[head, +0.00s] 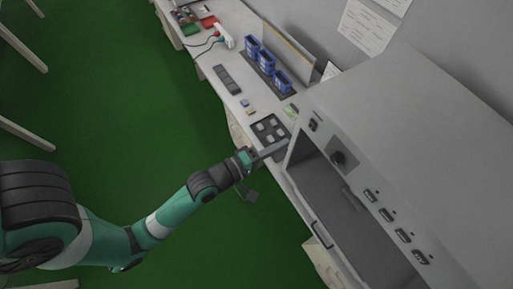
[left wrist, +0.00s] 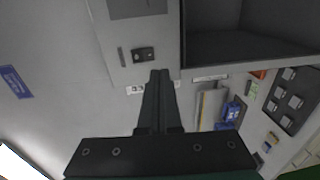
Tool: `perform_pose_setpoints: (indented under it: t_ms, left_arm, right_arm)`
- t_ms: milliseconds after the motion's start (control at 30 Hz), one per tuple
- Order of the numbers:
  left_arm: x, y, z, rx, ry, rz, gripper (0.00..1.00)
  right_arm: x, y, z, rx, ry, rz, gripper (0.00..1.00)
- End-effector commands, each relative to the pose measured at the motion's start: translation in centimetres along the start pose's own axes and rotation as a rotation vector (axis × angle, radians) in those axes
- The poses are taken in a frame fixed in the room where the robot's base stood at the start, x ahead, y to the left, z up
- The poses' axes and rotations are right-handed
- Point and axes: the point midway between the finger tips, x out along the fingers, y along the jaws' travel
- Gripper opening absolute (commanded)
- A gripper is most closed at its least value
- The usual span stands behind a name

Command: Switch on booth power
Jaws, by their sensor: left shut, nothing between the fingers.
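The grey booth (head: 400,110) stands on the bench at the right of the head view, its dark opening facing my arm. A small black switch (head: 313,124) sits on its front panel, near the end corner. The switch also shows in the left wrist view (left wrist: 143,54), just beyond my fingertips. My left gripper (head: 286,145) is shut and empty, beside the booth's near corner. In the left wrist view its fingers (left wrist: 160,73) point toward the panel; I cannot tell whether they touch it. My right gripper is not in view.
A dark tray of grey pieces (head: 270,131) lies beside the booth. Blue bins (head: 266,61) stand farther along the bench. The green floor (head: 130,100) is open at left.

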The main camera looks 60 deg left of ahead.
Motion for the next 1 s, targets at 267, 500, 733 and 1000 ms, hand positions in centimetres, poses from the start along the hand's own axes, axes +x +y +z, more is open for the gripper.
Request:
perform_pose_setpoints:
  t_ms: [267, 500, 733, 1000]
  left_arm:
    - [-5.4, -1.6, -0.1, -0.001, 0.003, -0.001, 0.00]
    - [-6.6, -1.5, -0.1, 0.000, 0.001, 0.001, 0.00]
    - [-6.6, -1.4, 0.0, 0.000, 0.001, 0.001, 0.00]
    - [-6.5, -1.4, 0.0, 0.000, 0.001, 0.001, 0.00]
  right_arm:
    - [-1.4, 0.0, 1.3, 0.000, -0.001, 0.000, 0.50]
    - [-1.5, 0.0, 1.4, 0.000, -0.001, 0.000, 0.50]
    - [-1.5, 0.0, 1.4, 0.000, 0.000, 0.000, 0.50]
    - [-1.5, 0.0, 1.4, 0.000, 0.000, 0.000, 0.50]
